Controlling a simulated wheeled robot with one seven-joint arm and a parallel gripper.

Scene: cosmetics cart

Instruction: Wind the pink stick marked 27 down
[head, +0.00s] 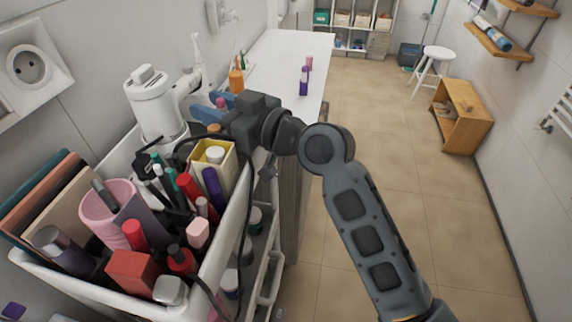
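My gripper (214,106) is at the end of my arm, over the back of the cart near the counter's left side. Its blue fingers point left. A small pink tip (220,102) shows between the fingers; I cannot tell whether they touch it. Two small sticks stand on the white counter, right of my gripper: a nearer purple one with a pink part (304,82) and a farther pink one (308,63). No number 27 is legible on any of them, so I cannot tell which is the marked stick.
The white cart (233,232) is crowded with cosmetics, including a pink cup (97,208) and a yellow box (228,165). A white device (155,104) and an orange bottle (236,80) stand near my gripper. The white counter (285,52) has free room.

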